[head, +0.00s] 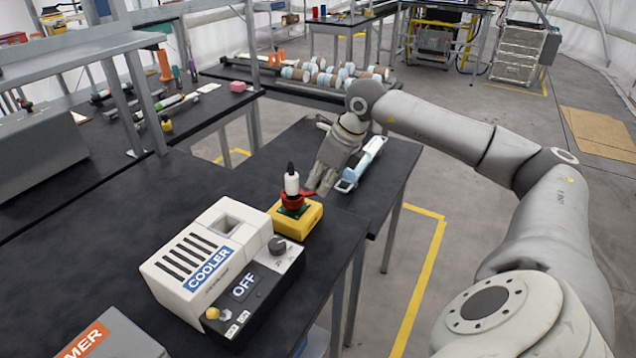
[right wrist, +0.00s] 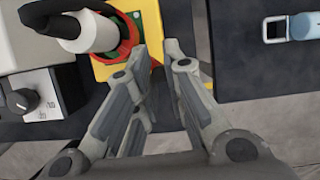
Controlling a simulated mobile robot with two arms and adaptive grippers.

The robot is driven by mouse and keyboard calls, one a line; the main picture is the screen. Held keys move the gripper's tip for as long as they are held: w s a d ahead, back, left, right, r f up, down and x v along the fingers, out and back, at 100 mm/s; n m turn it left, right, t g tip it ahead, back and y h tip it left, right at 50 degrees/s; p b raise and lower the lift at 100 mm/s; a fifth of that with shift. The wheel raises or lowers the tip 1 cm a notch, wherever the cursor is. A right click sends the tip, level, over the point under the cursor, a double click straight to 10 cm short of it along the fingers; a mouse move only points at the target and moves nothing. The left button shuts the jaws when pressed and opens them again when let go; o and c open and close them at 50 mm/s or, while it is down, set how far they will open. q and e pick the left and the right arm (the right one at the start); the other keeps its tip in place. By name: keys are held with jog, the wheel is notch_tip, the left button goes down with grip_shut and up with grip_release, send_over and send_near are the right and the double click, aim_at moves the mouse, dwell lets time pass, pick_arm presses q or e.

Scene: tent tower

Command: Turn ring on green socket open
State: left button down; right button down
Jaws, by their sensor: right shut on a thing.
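The red ring (head: 288,203) sits on the green socket (head: 293,212), which is on a yellow base (head: 312,220) on the dark table. A white cylinder (head: 291,184) with a black tip stands upright in the middle of the ring. My right gripper (head: 318,189) reaches in from the right and is shut on the red ring's side. In the right wrist view, the gripper's fingertips (right wrist: 157,52) are beside the ring (right wrist: 129,38), and the fingers hide the part they hold. The white cylinder (right wrist: 92,32) shows at upper left there. My left gripper is not in view.
A white cooler (head: 210,258) with an OFF panel (head: 245,287) and a dark knob (head: 277,246) stands just left of the yellow base. A light blue and white tool (head: 362,163) lies on the table behind my right gripper.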

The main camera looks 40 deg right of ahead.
jog(key=shift+s+a+m+h+b, duration=0.25)
jog(key=shift+s+a+m+h, duration=0.35)
jog(key=shift+m, duration=0.95)
jog(key=shift+s+a+m+h+b, duration=0.25)
jog(key=shift+s+a+m+h, duration=0.45)
jog(key=shift+m, duration=0.9)
jog(key=shift+s+a+m+h+b, duration=0.25)
jog(key=shift+a+m+h, duration=0.4)
jog(key=shift+m, duration=0.9)
jog(key=shift+a, duration=0.2)
jog(key=c, duration=1.5)
grip_release()
jog(key=v, duration=1.2)
jog(key=shift+w+d+r, duration=0.1)
jog(key=shift+w+r, duration=0.05)
jog(key=shift+w, duration=0.1)
